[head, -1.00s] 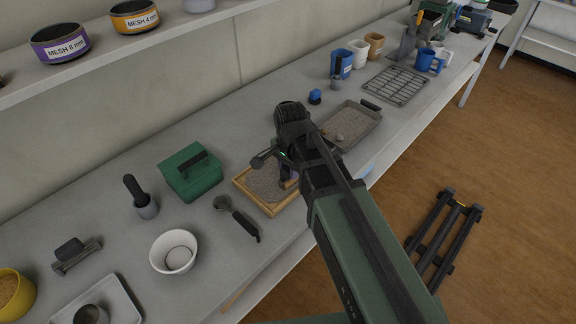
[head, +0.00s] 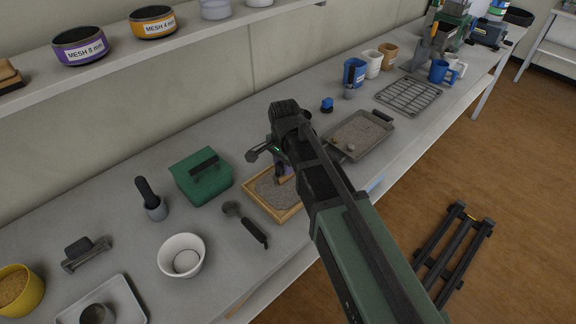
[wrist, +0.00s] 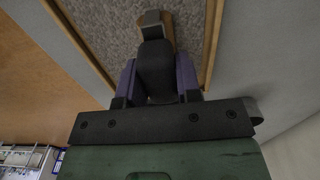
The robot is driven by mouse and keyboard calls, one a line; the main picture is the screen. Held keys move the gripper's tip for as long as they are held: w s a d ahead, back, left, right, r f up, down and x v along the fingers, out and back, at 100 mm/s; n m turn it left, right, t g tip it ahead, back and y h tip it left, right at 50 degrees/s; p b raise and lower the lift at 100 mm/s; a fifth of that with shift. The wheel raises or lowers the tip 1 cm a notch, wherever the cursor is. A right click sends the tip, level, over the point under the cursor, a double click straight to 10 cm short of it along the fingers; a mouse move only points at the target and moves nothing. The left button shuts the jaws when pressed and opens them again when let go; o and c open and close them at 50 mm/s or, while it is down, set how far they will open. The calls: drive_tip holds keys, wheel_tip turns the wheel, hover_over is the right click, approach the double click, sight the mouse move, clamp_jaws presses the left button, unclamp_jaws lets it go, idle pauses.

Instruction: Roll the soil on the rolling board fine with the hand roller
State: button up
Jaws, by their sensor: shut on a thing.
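The rolling board (head: 290,215) is a shallow wooden-rimmed tray with grey-brown granular soil (head: 268,190) spread over it. My gripper (head: 281,170) is over its right end, partly hidden by my arm. In the wrist view my gripper (wrist: 157,82) has its purple fingers shut on the dark handle of the hand roller (wrist: 154,66). The roller's wood-coloured end (wrist: 168,38) is over the soil, which also shows there (wrist: 100,30). I cannot tell whether the roller touches the soil.
A green lidded box (head: 200,180) stands behind the board's left side. A dark-handled tool (head: 245,224) and a white bowl (head: 182,256) are to the left. A grey soil tray (head: 350,152) is close on the right, with a wire rack (head: 408,96) beyond.

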drive_tip(key=shift+w+a+f, duration=0.1)
drive_tip(key=shift+w+a, duration=0.8)
drive_tip(key=shift+w, duration=0.15)
drive_tip(key=shift+s+d, duration=0.95)
drive_tip(key=shift+s, duration=0.25)
drive_tip(key=shift+s+d, duration=1)
drive_tip(key=shift+s, duration=0.15)
drive_tip(key=shift+s+d, duration=0.95)
drive_tip(key=shift+s, duration=0.25)
drive_tip(key=shift+w+a, duration=0.95)
drive_tip(key=shift+w, duration=0.25)
drive_tip(key=shift+w+a, duration=1)
drive_tip(key=shift+w, duration=0.15)
drive_tip(key=shift+w+a, duration=0.95)
drive_tip(key=shift+w, duration=0.25)
drive_tip(key=shift+s+d, duration=0.95)
drive_tip(key=shift+s, duration=0.25)
drive_tip(key=shift+s+d, duration=1)
drive_tip(key=shift+s, duration=0.15)
drive_tip(key=shift+s+d, duration=0.95)
drive_tip(key=shift+s, duration=0.25)
wheel_tip(320, 180, up, 6)
drive_tip(key=p, duration=0.6)
